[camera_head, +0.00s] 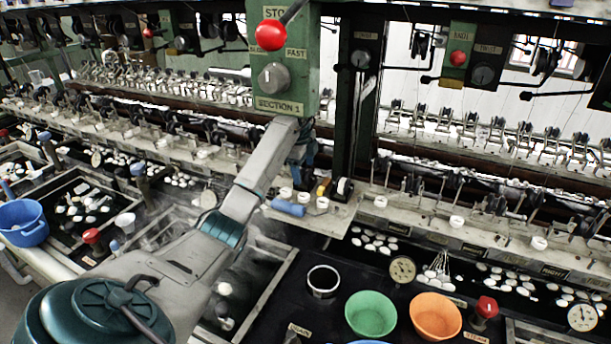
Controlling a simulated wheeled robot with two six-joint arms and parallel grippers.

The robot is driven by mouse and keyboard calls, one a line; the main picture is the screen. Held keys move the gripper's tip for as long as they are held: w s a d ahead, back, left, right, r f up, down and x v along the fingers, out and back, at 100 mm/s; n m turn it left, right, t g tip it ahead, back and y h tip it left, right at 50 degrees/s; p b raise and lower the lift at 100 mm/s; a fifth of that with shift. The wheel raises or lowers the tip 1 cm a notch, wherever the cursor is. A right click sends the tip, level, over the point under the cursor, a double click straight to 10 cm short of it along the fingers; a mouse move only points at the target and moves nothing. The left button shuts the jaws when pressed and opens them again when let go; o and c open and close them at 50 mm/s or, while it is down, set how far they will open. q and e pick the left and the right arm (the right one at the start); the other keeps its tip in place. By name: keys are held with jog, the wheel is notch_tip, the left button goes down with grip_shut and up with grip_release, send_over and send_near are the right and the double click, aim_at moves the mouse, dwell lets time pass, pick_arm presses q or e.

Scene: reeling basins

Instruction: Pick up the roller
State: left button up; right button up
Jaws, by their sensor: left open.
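A blue cylinder, which looks like the roller (288,208), lies on its side on the pale ledge below the green control box. My left arm reaches in from the lower left, and its wrist is bent over the ledge in front of the box. My left gripper (300,172) hangs above the ledge, a little above and behind the blue roller in the picture. It is open with nothing seen in it; its fingertips are small and partly hidden by the wrist. My right gripper is out of view.
Small white cups (322,203) and a dark spool with a white face (343,189) stand close to the roller. The green control box (285,75) with a red knob hangs just above my wrist. Green (370,315) and orange (435,317) bowls stand in front.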

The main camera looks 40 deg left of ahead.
pick_arm(q)
jog(key=shift+w+f, duration=0.25)
jog(key=shift+f, duration=1.05)
jog(key=shift+r, duration=0.1)
jog(key=c, duration=0.9)
jog(key=shift+c, duration=1.1)
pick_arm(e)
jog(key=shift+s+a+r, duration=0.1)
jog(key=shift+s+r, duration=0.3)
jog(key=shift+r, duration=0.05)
